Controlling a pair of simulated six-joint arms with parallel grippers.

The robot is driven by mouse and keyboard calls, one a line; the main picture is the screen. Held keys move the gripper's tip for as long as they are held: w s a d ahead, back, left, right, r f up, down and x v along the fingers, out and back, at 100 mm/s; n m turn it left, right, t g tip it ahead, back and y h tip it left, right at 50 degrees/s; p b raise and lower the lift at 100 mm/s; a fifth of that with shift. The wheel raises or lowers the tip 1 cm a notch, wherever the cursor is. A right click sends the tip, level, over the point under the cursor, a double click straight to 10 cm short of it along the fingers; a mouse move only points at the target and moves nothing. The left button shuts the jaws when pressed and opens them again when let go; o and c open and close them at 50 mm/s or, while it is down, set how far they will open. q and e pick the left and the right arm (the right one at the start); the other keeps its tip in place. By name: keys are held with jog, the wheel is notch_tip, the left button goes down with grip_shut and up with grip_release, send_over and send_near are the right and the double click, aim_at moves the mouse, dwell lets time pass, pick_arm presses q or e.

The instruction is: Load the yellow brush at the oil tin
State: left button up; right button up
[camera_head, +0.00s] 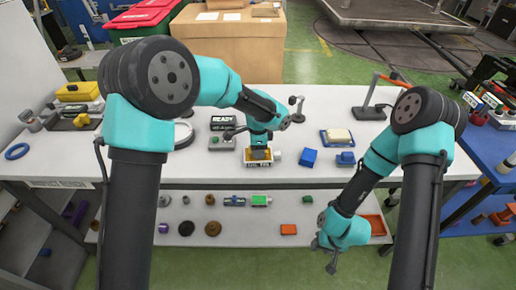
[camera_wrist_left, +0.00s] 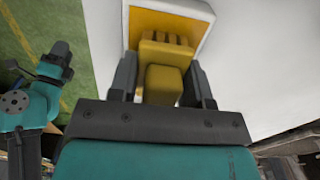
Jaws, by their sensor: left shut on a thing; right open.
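The yellow brush (camera_wrist_left: 163,84) is held between the two fingers of my left gripper (camera_wrist_left: 163,80), seen in the left wrist view. Its broad end lies over or in the orange-yellow inside of a pale-rimmed shallow container, which I take to be the oil tin (camera_wrist_left: 150,20). I cannot tell whether the brush touches the inside. In the head view, my left gripper (camera_head: 259,148) is right above the oil tin (camera_head: 259,164) near the front edge of the white table, and mostly hides the brush. My right gripper (camera_head: 324,256) is open and empty, low in front of the table.
A blue block (camera_head: 309,158) lies just right of the tin. A READY box (camera_head: 223,123) stands behind it to the left. A tray with a pale sponge-like block (camera_head: 338,136) is further right. The lower shelf (camera_head: 265,230) holds several small parts.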

dwell(0.3)
pick_arm(q)
jog(key=shift+r, duration=3.5)
jog(key=shift+a, duration=0.1)
jog(key=a+f+n, duration=0.1)
jog(key=a+n, duration=0.3)
jog(key=a, duration=0.2)
jog(key=a+f+n, duration=0.2)
jog(key=a+n, duration=0.2)
jog(key=a, duration=0.3)
jog(key=a+f+n, duration=0.2)
jog(key=a+n, duration=0.2)
jog(key=a, duration=0.3)
jog(key=shift+s+n, duration=0.3)
jog(key=shift+n, duration=0.1)
jog(key=shift+s+a+f+n, duration=0.1)
jog(key=shift+a+f+n, duration=0.05)
jog(key=shift+a+n, duration=0.25)
